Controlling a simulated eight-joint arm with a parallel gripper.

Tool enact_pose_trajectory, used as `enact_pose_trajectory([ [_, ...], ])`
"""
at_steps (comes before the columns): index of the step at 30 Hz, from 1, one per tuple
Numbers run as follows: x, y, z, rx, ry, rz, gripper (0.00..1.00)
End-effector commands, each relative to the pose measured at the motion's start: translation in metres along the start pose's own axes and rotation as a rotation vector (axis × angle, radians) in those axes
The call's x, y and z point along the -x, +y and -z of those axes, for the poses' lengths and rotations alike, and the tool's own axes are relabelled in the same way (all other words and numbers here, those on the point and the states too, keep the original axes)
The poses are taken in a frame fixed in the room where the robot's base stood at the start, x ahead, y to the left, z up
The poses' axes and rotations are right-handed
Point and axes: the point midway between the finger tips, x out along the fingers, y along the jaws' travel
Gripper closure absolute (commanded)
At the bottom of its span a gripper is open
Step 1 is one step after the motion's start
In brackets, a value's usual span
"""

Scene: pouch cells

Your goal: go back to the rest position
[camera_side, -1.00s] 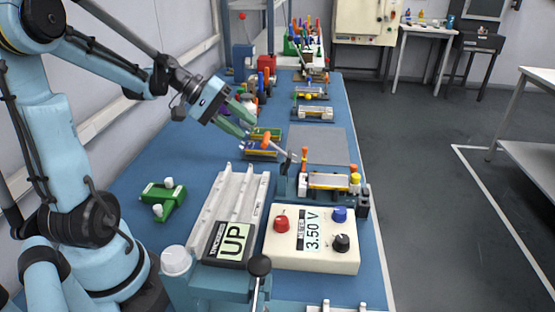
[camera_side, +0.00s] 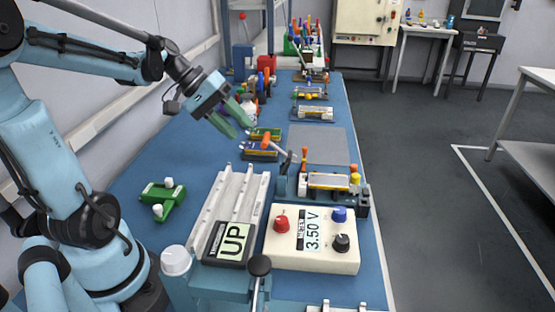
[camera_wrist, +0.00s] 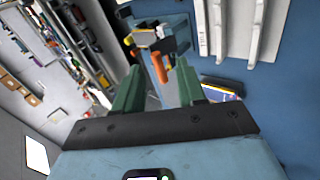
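My gripper (camera_side: 243,129) is in the air over the blue bench, to the left of the small fixture with the orange-tipped lever (camera_side: 265,140). Its two green fingers are apart with nothing between them. In the wrist view the fingers of my gripper (camera_wrist: 158,66) also stand apart. An orange handle (camera_wrist: 160,68) shows in the gap, beyond the fingertips. A pouch cell (camera_side: 329,180) lies in the fixture on the right side of the bench.
A tester reading 3.50 V (camera_side: 310,240) and a display reading UP (camera_side: 229,242) stand at the front. A ribbed pale rack (camera_side: 235,200) lies behind the display. A green block (camera_side: 162,198) is at the left. A grey mat (camera_side: 320,143) is bare.

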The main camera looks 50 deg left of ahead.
Motion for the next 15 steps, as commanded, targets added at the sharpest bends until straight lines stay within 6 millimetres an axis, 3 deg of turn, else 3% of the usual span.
enact_pose_trajectory([
  [1,-0.013,0.008,-0.016,-0.058,-0.004,0.059,0.60],
  [6,-0.041,0.017,-0.053,-0.276,0.047,0.248,0.60],
  [15,-0.063,0.028,-0.093,-0.702,0.196,0.415,0.60],
])
